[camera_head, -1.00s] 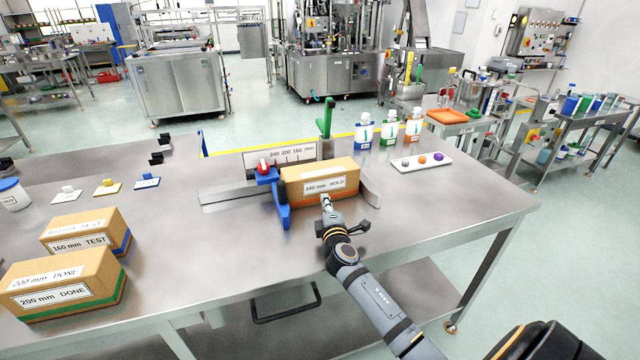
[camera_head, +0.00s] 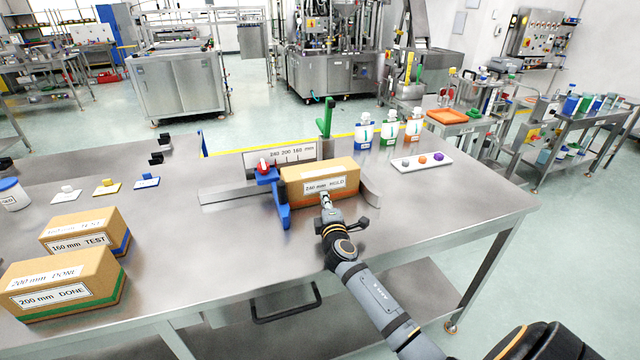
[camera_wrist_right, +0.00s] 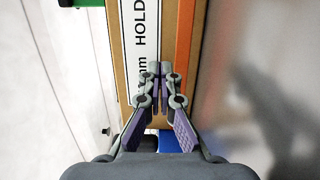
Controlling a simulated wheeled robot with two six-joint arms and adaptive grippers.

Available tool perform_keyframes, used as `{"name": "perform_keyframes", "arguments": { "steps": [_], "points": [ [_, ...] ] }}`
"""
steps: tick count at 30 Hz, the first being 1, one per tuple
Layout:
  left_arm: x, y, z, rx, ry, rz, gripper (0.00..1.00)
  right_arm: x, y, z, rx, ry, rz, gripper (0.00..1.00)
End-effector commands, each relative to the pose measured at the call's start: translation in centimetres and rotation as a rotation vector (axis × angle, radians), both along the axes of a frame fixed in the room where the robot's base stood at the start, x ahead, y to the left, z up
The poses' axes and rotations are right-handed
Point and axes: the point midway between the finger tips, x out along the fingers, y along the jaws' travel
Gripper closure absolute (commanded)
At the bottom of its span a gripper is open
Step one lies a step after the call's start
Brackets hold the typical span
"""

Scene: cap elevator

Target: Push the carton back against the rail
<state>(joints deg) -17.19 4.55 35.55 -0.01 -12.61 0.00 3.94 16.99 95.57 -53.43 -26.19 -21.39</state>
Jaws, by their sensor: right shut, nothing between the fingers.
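The carton (camera_head: 296,190), a brown box with a white "240 mm HOLD" label, sits on the steel table between a blue guide (camera_head: 279,200) at its left and a curved metal piece at its right. The rail (camera_head: 228,193) with a printed size scale (camera_head: 280,157) runs behind and left of it. My right gripper (camera_head: 325,196) is shut and empty, its tips at the carton's front face. In the right wrist view the closed fingertips (camera_wrist_right: 160,70) are at the label side of the carton (camera_wrist_right: 187,50); exact contact is hard to tell. My left gripper is not in view.
Two cartons marked TEST (camera_head: 84,236) and DONE (camera_head: 66,282) stand at the left. Three bottles (camera_head: 389,130) and a white tray (camera_head: 422,161) with coloured caps are behind right. A green post (camera_head: 325,118) rises behind the carton. The table front right is clear.

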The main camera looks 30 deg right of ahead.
Motion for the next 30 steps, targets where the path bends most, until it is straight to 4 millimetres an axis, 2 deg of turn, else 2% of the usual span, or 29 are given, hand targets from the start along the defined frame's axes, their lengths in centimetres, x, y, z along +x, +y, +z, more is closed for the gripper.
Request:
{"name": "perform_keyframes", "arguments": {
  "steps": [30],
  "points": [
    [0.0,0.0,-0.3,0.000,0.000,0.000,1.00,1.2,-0.5,0.0,-0.001,0.000,0.000,1.00]
  ]
}}
